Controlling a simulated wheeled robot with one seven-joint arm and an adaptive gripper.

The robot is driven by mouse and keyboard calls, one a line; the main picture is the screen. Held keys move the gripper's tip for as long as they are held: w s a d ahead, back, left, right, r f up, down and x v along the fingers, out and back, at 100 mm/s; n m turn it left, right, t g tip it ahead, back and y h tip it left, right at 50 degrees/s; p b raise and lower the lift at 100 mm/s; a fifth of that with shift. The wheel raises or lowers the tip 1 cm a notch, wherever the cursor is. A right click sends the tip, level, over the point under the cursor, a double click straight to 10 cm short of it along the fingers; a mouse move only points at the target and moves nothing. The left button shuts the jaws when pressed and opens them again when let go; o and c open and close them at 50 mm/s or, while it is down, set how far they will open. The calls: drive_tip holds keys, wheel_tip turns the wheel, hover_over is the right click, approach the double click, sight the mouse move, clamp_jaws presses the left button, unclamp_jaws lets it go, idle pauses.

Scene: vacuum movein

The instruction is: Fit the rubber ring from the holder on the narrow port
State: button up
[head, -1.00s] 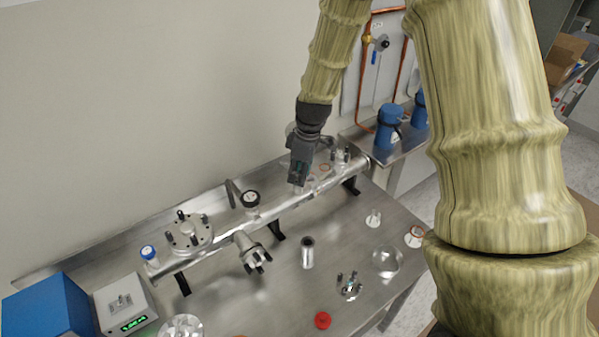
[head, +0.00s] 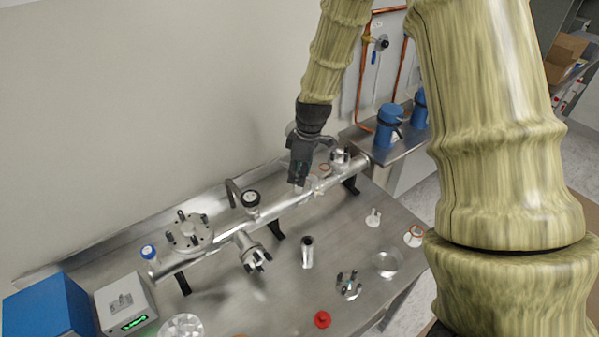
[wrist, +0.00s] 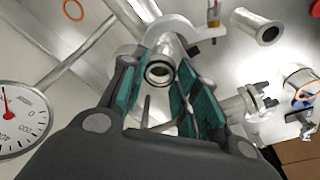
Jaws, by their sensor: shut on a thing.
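My gripper (head: 299,184) points down at the right half of the steel pipe. In the wrist view its teal-padded fingers (wrist: 163,78) are close around a dark rubber ring (wrist: 160,74). The ring lies in line with the mouth of the narrow port (wrist: 167,50), a bright metal stub between the fingertips. I cannot tell whether the ring is seated on the port or held just above it. In the head view the fingers hide the ring.
The long steel pipe (head: 210,250) carries a flanged port (head: 189,233) and a black-capped fitting (head: 251,199). A round gauge (wrist: 18,122) is close beside my gripper.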

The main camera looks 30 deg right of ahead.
drive_tip(key=shift+f, duration=0.45)
idle(0.7)
drive_tip(key=o, duration=0.8)
drive_tip(key=shift+c, duration=0.2)
drive_tip(key=shift+r, duration=0.1)
drive_tip(key=shift+d+r, duration=0.1)
drive_tip(key=shift+r, duration=0.4)
wheel_tip(320, 180, up, 11)
drive_tip(key=s+d, duration=0.1)
drive_tip(key=shift+f, duration=0.15)
drive_tip(key=shift+s+f, duration=0.1)
drive_tip(key=shift+s, duration=0.05)
